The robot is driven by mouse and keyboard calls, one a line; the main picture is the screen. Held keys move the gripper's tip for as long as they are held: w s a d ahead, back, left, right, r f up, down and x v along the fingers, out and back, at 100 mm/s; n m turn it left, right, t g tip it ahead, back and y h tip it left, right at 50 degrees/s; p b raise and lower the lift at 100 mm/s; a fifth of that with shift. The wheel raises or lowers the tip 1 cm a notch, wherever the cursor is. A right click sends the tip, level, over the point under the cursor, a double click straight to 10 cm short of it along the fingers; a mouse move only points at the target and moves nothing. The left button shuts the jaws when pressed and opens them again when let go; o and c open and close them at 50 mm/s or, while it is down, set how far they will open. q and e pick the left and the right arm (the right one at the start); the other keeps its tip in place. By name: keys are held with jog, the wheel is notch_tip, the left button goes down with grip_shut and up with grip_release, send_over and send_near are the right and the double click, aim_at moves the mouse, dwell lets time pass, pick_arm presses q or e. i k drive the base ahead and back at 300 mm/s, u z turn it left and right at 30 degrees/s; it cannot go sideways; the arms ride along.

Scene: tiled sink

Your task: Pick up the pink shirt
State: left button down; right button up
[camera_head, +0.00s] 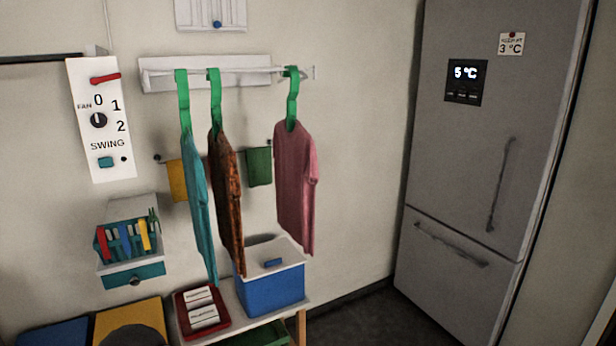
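The pink shirt (296,185) hangs on a green hanger (291,95), the rightmost on a white wall rail (240,71). To its left, a brown patterned shirt (226,195) and a teal shirt (197,200) hang on green hangers of their own. The pink shirt hangs apart from these two, with a gap between. Neither of my grippers shows in the head view.
A blue box with a white lid (272,290) stands on a white shelf below the shirts. A red tray (202,312) sits beside it. A grey fridge (485,140) stands at the right. A fan control panel (100,120) is on the left wall.

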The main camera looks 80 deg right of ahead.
aim_at(298, 176)
jog(key=u, duration=1.75)
jog(key=i, duration=0.1)
jog(key=z, duration=3.25)
jog(key=i, duration=0.2)
jog(key=z, duration=0.45)
jog(key=i, duration=0.8)
jog(key=u, duration=0.15)
jog(key=k, duration=0.8)
jog(key=z, duration=0.2)
jog(key=i, duration=0.85)
jog(key=u, duration=0.15)
